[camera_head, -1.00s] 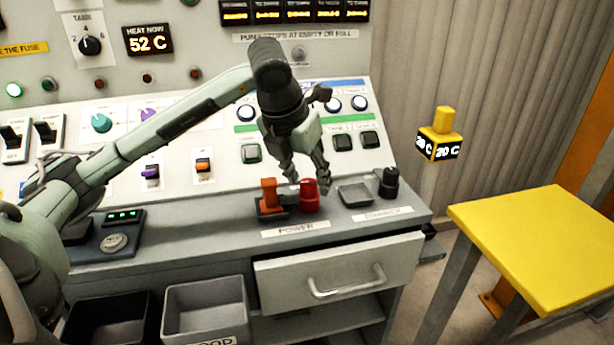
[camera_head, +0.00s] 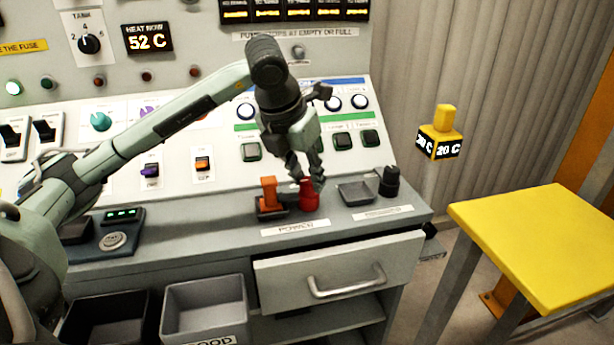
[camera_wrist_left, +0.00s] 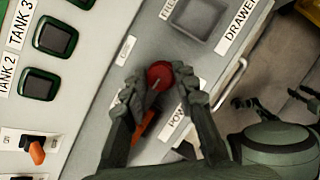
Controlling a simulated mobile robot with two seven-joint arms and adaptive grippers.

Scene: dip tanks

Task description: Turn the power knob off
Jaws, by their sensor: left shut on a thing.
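The red power knob (camera_head: 309,196) stands on the console ledge above the POWER label (camera_head: 295,228), right of an orange lever (camera_head: 269,190). My left gripper (camera_head: 306,181) reaches down to it from above. In the left wrist view, the red knob (camera_wrist_left: 160,75) sits between the two fingertips of my left gripper (camera_wrist_left: 158,88), which is shut on it. A pale line shows on the knob's top. The fingers hide part of its sides. My right gripper (camera_wrist_left: 271,104) appears at the right of the left wrist view, fingers apart and empty; the head view does not show it.
A shallow grey tray (camera_head: 355,193) and a black knob (camera_head: 389,181) are to the right on the ledge. A drawer (camera_head: 340,270) is below. The sloped panel with buttons and switches rises behind. A yellow table (camera_head: 540,240) stands at right.

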